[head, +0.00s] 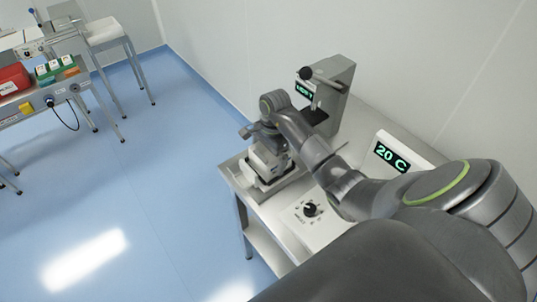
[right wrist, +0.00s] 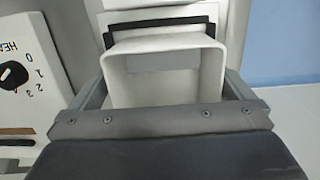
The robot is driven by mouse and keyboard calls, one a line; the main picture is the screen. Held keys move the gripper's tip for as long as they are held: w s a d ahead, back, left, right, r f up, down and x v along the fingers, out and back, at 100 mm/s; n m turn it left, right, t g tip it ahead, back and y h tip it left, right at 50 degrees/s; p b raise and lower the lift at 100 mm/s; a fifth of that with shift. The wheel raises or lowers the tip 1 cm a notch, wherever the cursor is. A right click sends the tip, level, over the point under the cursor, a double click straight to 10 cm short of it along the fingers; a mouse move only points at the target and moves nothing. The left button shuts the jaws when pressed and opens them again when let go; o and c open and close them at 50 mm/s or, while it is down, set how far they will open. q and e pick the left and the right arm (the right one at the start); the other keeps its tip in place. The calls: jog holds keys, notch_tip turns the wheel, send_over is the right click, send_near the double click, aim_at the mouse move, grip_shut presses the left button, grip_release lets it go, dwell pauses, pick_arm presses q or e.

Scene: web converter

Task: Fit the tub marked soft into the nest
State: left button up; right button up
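A white, square-rimmed tub (right wrist: 165,75) is between the two fingers of my right gripper (right wrist: 165,95) in the right wrist view, with a finger against each side. In the head view this gripper (head: 265,143) points down over the tub (head: 264,162) at the bench's left end. The dark-edged nest (head: 268,184) shows beneath the tub; its black rim (right wrist: 160,25) shows beyond the tub in the right wrist view. I cannot tell whether the tub is seated or just above. No marking on the tub is readable. My left gripper is not in view.
A press-like machine (head: 330,95) with a lit display stands behind the nest. A "20 C" display (head: 395,155) and a knob panel (head: 310,210) are on the bench, close to my right arm. A far table (head: 50,95) holds a red box (head: 13,78). The blue floor between is clear.

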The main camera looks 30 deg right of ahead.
aim_at(270, 163)
jog(key=shift+w+d+r+b, duration=0.15)
jog(key=shift+d+r+b, duration=0.1)
jog(key=shift+r+b, duration=0.15)
jog(key=r, duration=0.2)
jog(key=r+b, duration=0.1)
jog(key=shift+d, duration=0.25)
notch_tip(270, 163, up, 4)
jog(key=shift+d+f+p, duration=0.1)
jog(key=shift+f+p, duration=0.1)
jog(key=shift+p, duration=0.65)
jog(key=shift+f, duration=0.15)
